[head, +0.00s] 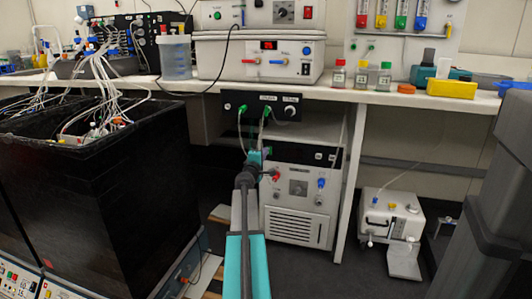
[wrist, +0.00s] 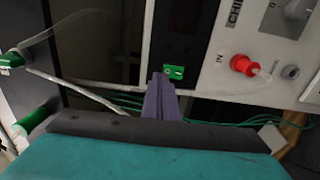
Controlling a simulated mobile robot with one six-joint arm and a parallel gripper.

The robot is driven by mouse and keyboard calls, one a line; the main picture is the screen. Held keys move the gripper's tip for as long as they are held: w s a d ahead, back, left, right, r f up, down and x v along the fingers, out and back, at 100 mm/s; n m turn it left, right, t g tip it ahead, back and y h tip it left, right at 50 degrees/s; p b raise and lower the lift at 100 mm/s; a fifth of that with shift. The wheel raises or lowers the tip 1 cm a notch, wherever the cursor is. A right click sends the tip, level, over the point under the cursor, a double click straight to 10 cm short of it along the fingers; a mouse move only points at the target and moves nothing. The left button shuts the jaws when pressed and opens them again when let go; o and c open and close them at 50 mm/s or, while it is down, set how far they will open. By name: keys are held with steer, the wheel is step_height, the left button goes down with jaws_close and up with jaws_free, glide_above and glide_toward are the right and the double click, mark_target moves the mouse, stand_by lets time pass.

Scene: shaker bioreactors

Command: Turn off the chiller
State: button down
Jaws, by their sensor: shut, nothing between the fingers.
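The chiller (head: 294,225) is a white box with a vent grille, standing on the floor under the bench. Its front has a red fitting, a central knob and a blue fitting. In the wrist view its panel (wrist: 212,82) is at the upper right, with part of a "CHIL" label and the red fitting (wrist: 243,64) marked "IN". My gripper (wrist: 161,77) has its purple fingers together and empty. A small green rectangle with white marks (wrist: 175,72), switch-like, shows just right of the fingertips, beside the panel. Whether the fingers touch it, I cannot tell.
A black control box (head: 262,107) with green plugs and hanging tubes is fixed under the bench (head: 400,98). A black tank (head: 100,200) stands left, close to my arm. A white pump unit (head: 392,215) sits on the floor at right. Green cables (wrist: 215,124) run below my fingertips.

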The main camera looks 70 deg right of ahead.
steer(key=s+a+r+p, duration=0.1)
steer(key=a+p, duration=0.1)
steer(key=a, duration=0.7)
steer(key=shift+a, duration=0.2)
stand_by(0.6)
